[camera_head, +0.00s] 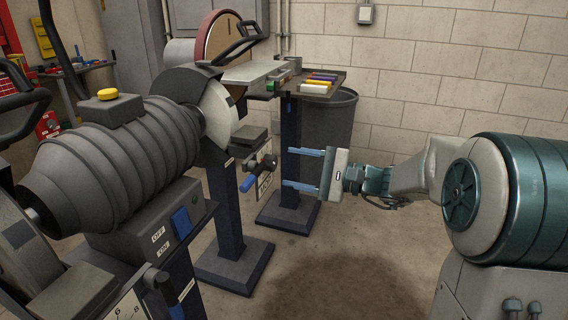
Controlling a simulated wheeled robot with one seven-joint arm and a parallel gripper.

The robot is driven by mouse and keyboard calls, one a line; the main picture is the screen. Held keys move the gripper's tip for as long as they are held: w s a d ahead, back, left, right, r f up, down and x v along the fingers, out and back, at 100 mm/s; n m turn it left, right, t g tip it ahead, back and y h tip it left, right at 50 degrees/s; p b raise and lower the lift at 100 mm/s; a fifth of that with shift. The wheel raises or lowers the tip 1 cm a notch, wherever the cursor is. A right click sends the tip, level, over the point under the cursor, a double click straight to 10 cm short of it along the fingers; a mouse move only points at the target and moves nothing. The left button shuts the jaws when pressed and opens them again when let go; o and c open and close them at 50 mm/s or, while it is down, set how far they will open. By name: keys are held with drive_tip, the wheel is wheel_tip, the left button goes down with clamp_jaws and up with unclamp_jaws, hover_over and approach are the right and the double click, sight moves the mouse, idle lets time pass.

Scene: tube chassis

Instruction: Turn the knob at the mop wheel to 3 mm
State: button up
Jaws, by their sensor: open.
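A grinder with a ribbed dark body (115,160) stands at the left, with a pale wheel (221,112) at its right end, partly under a dark guard. I cannot tell for sure that this is the mop wheel. Below it, by a small rest, is a black knob (264,163) with a blue-tipped handle (248,184) pointing down-left. A white dial plate (265,187) sits behind the knob; its marks are too small to read. My gripper (288,168) is open and empty, its two blue fingers one above the other, pointing left at the knob, with a small gap.
A second dial (130,306) shows at the bottom left, by the left wheel. A blue switch (181,222) is on the grinder base. A disc sander (217,38) and a tray of coloured bars (320,82) stand behind, with a grey bin (335,128). The floor at centre is clear.

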drive_tip(key=p+v, duration=0.1)
drive_tip(key=v, duration=0.9)
drive_tip(key=shift+p, duration=0.3)
drive_tip(key=s+a+r+n+g+h+p, duration=0.2)
drive_tip(key=s+a+r+g+h+p, duration=0.15)
drive_tip(key=s+p, duration=0.35)
drive_tip(key=s+a+r+n+g+h+p, duration=0.2)
drive_tip(key=s+h+p, duration=0.2)
drive_tip(key=s+p, duration=0.25)
drive_tip(key=s+d+r+n+t+h+p, duration=0.2)
drive_tip(key=s+d+r+n+h+p, duration=0.3)
drive_tip(key=p, duration=0.8)
wheel_tip(320, 180, up, 4)
drive_tip(key=s+d+h, duration=0.2)
drive_tip(key=h, duration=0.2)
drive_tip(key=shift+d+r+n, duration=0.2)
drive_tip(key=shift+d+n, duration=0.15)
drive_tip(key=shift+n, duration=0.05)
drive_tip(key=shift+h, duration=0.25)
